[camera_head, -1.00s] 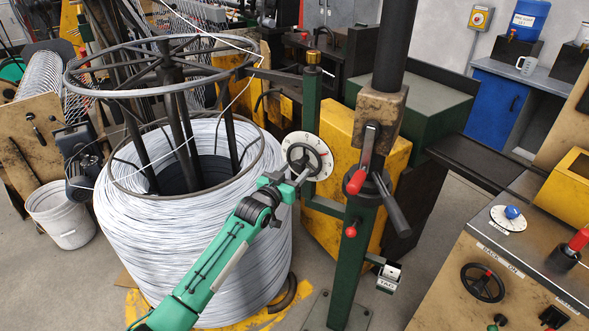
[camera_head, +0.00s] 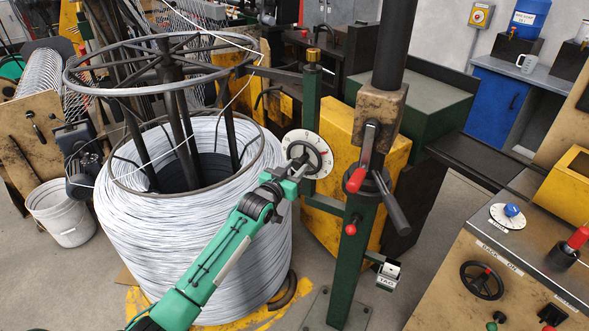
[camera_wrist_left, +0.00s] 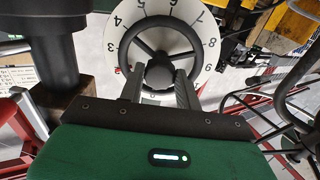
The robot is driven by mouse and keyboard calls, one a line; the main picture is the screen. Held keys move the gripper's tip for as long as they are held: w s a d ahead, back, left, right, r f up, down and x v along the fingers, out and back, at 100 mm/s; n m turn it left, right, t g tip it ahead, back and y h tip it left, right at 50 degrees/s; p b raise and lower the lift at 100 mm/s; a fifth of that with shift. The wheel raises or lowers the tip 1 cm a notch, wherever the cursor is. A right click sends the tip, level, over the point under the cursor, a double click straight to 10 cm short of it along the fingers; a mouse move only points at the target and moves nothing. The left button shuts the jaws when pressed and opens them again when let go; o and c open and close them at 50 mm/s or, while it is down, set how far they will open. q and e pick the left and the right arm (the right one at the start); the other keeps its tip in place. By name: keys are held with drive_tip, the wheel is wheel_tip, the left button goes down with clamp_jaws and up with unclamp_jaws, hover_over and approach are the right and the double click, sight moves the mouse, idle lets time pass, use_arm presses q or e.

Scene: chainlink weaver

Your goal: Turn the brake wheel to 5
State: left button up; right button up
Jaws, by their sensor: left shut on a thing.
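The brake wheel (camera_head: 302,153) is a small black spoked handwheel in front of a round white numbered dial (camera_head: 318,143), beside the wire coil. In the left wrist view the wheel (camera_wrist_left: 135,31) shows black spokes and a hub, with dial numbers from 3 to 9 visible around it (camera_wrist_left: 207,35). The 5 is near the top edge there. My left gripper (camera_head: 297,170) is at the wheel. In the left wrist view its fingers (camera_wrist_left: 160,82) are shut on the wheel around its hub. I cannot read which number the wheel is set to. My right gripper is not in view.
The big wire coil (camera_head: 190,240) stands left of the wheel, close to my left arm. A green post (camera_head: 352,260) with red-knobbed levers (camera_head: 356,180) stands right of it. A control console (camera_head: 480,245) is at the lower right, with its own black handwheel (camera_head: 482,281).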

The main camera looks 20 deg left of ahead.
use_arm(q)
drive_tip(key=m, duration=0.3)
drive_tip(key=shift+p, duration=0.3)
drive_tip(key=m, duration=0.5)
drive_tip(key=shift+r+m+p, duration=0.1)
drive_tip(key=shift+m+p, duration=0.25)
drive_tip(key=shift+m, duration=0.05)
drive_tip(key=m, duration=0.3)
drive_tip(key=shift+m, duration=0.3)
drive_tip(key=m, duration=0.4)
drive_tip(key=shift+y+p, duration=0.3)
drive_tip(key=shift+p, duration=0.1)
drive_tip(key=shift+m, duration=0.4)
drive_tip(key=o, duration=1)
